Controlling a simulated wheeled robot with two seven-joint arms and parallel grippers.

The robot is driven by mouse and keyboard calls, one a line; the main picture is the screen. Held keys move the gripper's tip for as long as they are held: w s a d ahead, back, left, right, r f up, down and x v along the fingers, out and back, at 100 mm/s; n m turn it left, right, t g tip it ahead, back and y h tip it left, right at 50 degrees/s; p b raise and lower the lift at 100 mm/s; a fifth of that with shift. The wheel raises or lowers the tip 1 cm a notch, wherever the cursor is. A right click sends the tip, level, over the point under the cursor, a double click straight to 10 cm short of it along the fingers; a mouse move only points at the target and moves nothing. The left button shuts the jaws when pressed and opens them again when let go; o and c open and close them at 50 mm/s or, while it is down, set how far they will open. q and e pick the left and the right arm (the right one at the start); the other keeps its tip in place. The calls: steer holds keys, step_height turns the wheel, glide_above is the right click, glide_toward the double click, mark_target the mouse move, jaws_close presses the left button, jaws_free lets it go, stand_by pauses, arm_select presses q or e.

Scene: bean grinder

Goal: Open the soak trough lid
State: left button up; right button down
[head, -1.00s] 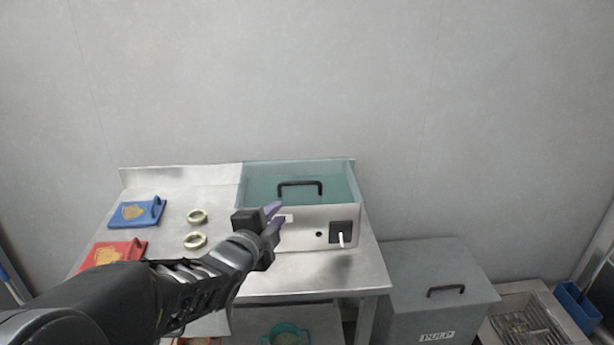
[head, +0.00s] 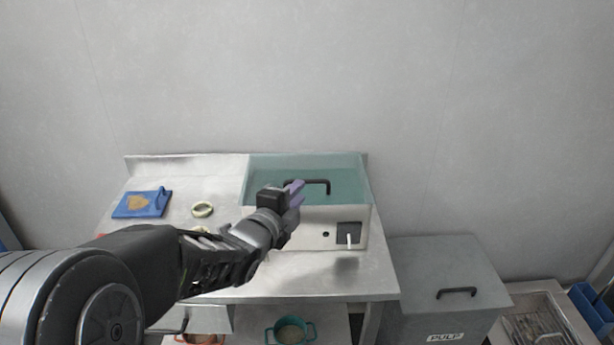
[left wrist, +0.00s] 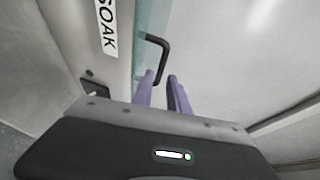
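The soak trough (head: 275,215) is a steel box at the back right of the metal table. A see-through teal lid (head: 345,178) lies flat and shut on it, with a black bar handle (head: 320,183). My left gripper (head: 298,193) has purple fingers and is in front of the handle's left end, partly hiding it. In the left wrist view the fingers (left wrist: 161,80) are apart, and the handle (left wrist: 162,48) shows just beyond and between their tips. Whether they touch it I cannot tell. A SOAK label (left wrist: 107,28) shows on the front. My right gripper is out of view.
A dark switch plate with a white lever (head: 349,236) is on the trough's front. A blue board (head: 143,204) and a pale ring (head: 202,209) lie on the table at left. A grey PULP bin (head: 440,290) stands at right. A teal-handled pot (head: 291,331) is below.

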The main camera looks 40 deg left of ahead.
mark_target(307, 180)
arm_select(q)
steer(key=shift+w+a+r+p, duration=0.15)
steer(key=shift+w+p, duration=0.25)
steer(key=shift+p, duration=1.05)
steer(key=shift+w+a+r+p, duration=0.15)
steer(key=shift+w+p, duration=0.25)
steer(key=shift+p, duration=1)
steer(key=x, duration=0.2)
steer(key=f+x, duration=0.1)
steer(key=x, duration=0.1)
steer(key=shift+w+a+f, duration=0.1)
steer(key=shift+w+a, duration=0.1)
steer(key=shift+w, duration=0.4)
jaws_close()
steer(key=shift+s+d+f, duration=0.1)
steer(key=shift+f, duration=0.1)
